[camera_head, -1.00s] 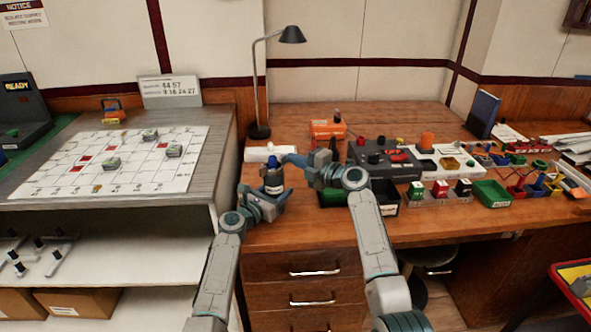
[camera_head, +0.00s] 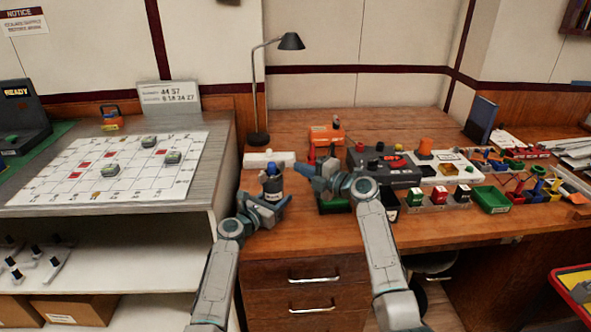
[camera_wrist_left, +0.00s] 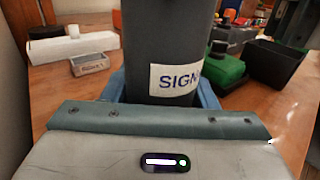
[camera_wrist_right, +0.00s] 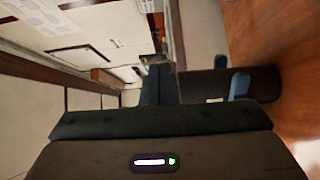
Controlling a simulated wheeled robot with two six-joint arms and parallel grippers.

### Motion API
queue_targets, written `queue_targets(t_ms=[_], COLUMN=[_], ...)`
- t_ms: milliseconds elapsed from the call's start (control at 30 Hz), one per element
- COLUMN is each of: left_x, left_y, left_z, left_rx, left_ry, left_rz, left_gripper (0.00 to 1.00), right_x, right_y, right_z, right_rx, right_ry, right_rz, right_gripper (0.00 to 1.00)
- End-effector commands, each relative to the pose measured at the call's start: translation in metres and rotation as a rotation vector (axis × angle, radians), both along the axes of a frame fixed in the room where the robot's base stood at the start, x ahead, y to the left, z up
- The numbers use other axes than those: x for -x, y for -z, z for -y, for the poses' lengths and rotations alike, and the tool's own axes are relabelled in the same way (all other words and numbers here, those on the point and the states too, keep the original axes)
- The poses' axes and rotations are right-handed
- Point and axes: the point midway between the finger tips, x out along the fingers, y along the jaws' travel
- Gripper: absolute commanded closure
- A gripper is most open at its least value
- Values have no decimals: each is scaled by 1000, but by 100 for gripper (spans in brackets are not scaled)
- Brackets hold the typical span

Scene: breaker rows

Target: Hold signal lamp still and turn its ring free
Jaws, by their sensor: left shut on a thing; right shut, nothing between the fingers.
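The signal lamp (camera_head: 272,186) is a dark upright cylinder with a white label and a blue part near its top. It fills the middle of the left wrist view (camera_wrist_left: 172,40), its top cut off there. My left gripper (camera_head: 275,200) is shut around its lower body, with a blue finger at each side. My right gripper (camera_head: 300,168) is shut and empty, just right of the lamp's top and apart from it. In the right wrist view a dark cylinder, likely the lamp (camera_wrist_right: 207,84), lies sideways beyond the shut fingers. I cannot make out the ring clearly.
A white block (camera_head: 258,160) lies behind the lamp.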

Motion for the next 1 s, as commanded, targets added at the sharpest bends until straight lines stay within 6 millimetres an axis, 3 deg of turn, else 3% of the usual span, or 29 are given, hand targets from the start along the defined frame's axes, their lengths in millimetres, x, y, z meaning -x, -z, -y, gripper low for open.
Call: queue_targets(t_ms=[33, 200, 400, 600, 800, 833, 933, 1000], left_x=[0, 0, 0, 0, 0, 0, 0, 0], left_y=[1, 1, 1, 1, 1, 1, 1, 1], left_z=[0, 0, 0, -1, -1, -1, -1, -1], left_rx=[0, 1, 1, 1, 0, 0, 0, 0], left_ry=[0, 0, -1, -1, -2, -2, -2, -2], left_rz=[-3, -2, -2, -2, -1, -1, -1, -1], left_gripper=[88, 88, 88, 88, 88, 45, 26, 22], right_x=[9, 6, 6, 5, 6, 6, 6, 6], right_y=[2, 0, 0, 0, 0, 0, 0, 0], right_z=[10, 52, 89, 106, 108, 108, 108, 108], right_rx=[5, 5, 4, 1, 0, 0, 1, 1], right_ry=[2, 3, 1, 0, -1, -1, -1, -1], right_rz=[1, -1, -1, 0, 0, 0, -1, -1], right_gripper=[100, 100, 100, 100, 100, 100, 100, 100])
